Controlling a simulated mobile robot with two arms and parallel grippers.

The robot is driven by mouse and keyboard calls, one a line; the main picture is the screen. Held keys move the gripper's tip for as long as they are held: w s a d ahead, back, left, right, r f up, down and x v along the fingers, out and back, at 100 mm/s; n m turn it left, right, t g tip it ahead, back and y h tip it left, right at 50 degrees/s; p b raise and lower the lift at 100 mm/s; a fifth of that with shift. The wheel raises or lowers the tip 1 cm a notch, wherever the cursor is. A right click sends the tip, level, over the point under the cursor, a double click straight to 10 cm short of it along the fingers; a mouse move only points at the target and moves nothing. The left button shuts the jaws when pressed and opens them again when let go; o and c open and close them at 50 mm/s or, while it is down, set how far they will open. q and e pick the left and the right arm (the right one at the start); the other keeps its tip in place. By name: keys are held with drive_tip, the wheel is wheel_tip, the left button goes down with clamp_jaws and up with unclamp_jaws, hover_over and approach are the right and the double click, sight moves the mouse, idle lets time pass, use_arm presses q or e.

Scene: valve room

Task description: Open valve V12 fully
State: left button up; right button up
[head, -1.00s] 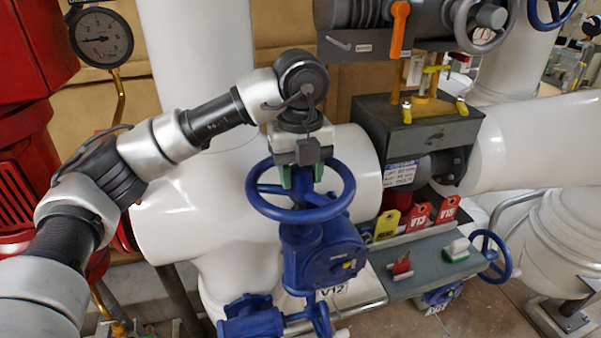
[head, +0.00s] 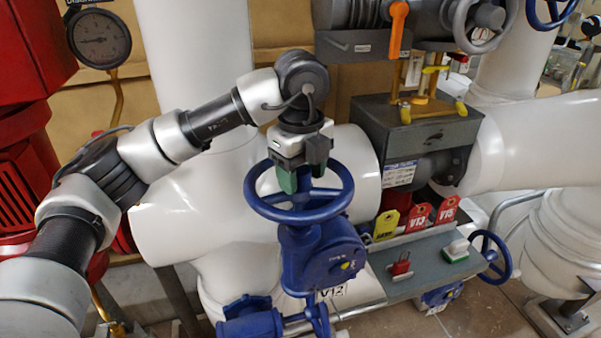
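The blue handwheel (head: 344,200) of valve V12 sits on a blue gearbox (head: 322,262) in the middle of the head view. A white label reading V12 (head: 333,291) shows below it, partly covered by the gearbox. My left gripper (head: 301,181) points down into the wheel from above, inside the rim at its far side. Its green-tipped fingers stand apart over the hub and spoke area. Whether they clamp the wheel is hidden by the viewing angle. My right gripper is out of view.
A grey shelf (head: 425,270) right of the valve carries yellow and red tags (head: 418,217), a red item and a green-white item (head: 457,250). A grey box (head: 418,128) stands behind. A gauge (head: 99,39) hangs upper left. White pipes surround the valve.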

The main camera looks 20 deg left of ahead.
use_arm(q)
drive_tip(key=shift+o, duration=0.3)
drive_tip(key=shift+s+f, duration=0.1)
drive_tip(key=shift+f, duration=0.35)
drive_tip(key=shift+r, duration=0.1)
drive_tip(key=shift+r+p, duration=0.45)
drive_tip(key=shift+r, duration=0.15)
wheel_tip(320, 180, up, 6)
drive_tip(key=p, duration=0.3)
drive_tip(key=shift+a+f, duration=0.1)
drive_tip(key=shift+a, duration=0.05)
drive_tip(key=shift+s, duration=0.1)
drive_tip(key=shift+a, duration=0.1)
